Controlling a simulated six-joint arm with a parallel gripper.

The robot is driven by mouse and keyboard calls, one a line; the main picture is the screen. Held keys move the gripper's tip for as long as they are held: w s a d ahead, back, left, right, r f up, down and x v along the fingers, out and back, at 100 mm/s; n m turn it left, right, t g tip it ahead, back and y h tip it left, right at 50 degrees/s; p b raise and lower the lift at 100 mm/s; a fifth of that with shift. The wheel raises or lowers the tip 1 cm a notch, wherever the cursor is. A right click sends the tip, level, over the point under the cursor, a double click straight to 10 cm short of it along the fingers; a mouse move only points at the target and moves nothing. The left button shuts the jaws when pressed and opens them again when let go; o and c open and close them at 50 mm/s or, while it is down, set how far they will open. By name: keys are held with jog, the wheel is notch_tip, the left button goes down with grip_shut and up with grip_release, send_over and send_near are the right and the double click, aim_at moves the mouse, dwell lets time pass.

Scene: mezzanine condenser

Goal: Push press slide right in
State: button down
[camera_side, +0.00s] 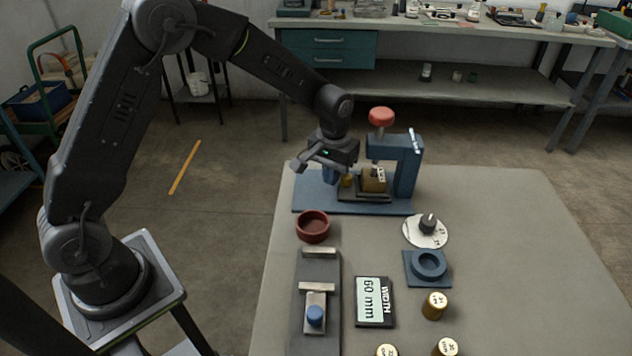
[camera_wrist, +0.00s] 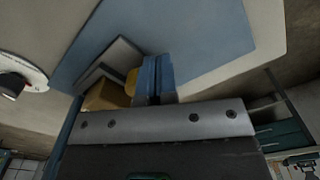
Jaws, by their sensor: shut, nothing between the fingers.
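The press (camera_side: 408,165) is a blue frame with a red knob on top, standing on a blue base plate. Its slide (camera_side: 350,197) is a dark tray low in the frame, carrying a tan block (camera_side: 374,180) and a small brass knob (camera_side: 347,181) at its left. My gripper (camera_side: 330,177) is shut and empty, pointing down just left of the brass knob. In the wrist view my blue fingers (camera_wrist: 157,76) are together beside the brass knob (camera_wrist: 131,82), with the tan block (camera_wrist: 106,96) beyond it. I cannot tell whether they touch the knob.
Several brass weights (camera_side: 434,305) stand there too. The table's right side is clear.

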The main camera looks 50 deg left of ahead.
jog(key=shift+s+a, duration=0.4)
notch_tip(320, 180, up, 7)
dwell(0.8)
jog(key=s+r+m+t, duration=0.2)
jog(key=s+r+t, duration=0.1)
jog(key=s+r, duration=0.95)
jog(key=s+m+t, duration=0.1)
jog(key=s+t, duration=0.1)
jog(key=s, duration=1)
jog(key=shift+s+a+f+t, duration=0.2)
jog(key=shift+s+f+t, duration=0.1)
jog(key=shift+s+f, duration=0.1)
